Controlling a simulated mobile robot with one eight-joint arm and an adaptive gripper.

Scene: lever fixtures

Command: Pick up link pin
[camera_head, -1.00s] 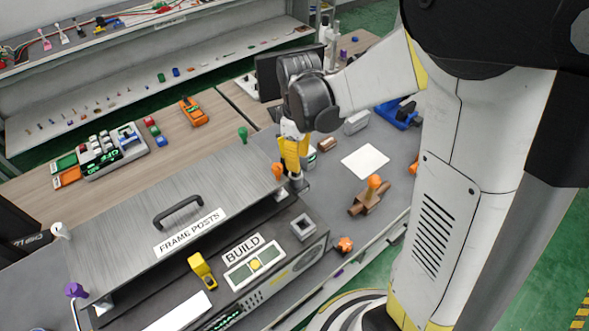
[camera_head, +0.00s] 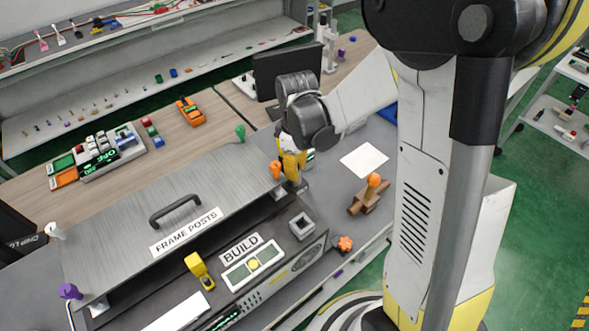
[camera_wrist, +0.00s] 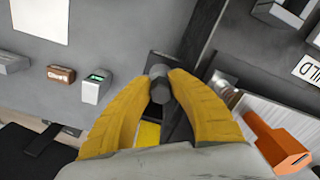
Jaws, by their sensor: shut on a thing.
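My gripper (camera_wrist: 160,85) has its two yellow fingers closed on a dark grey cylinder, which I take to be the link pin (camera_wrist: 159,90). The pin's round end shows between the fingertips, above a dark slot-like strip on the bench. I cannot tell whether it still touches what is below. In the head view my gripper (camera_head: 292,168) is at the right end of the frame posts cover, just right of an orange knob (camera_head: 276,170). The pin is not clear there.
The grey cover (camera_head: 130,222) labelled FRAME POSTS lies left of my gripper. A small box with a green display (camera_wrist: 96,88) and a brown block (camera_wrist: 61,74) stand close by. The orange knob (camera_wrist: 275,143) is near the right finger. White paper (camera_head: 364,160) lies on open bench.

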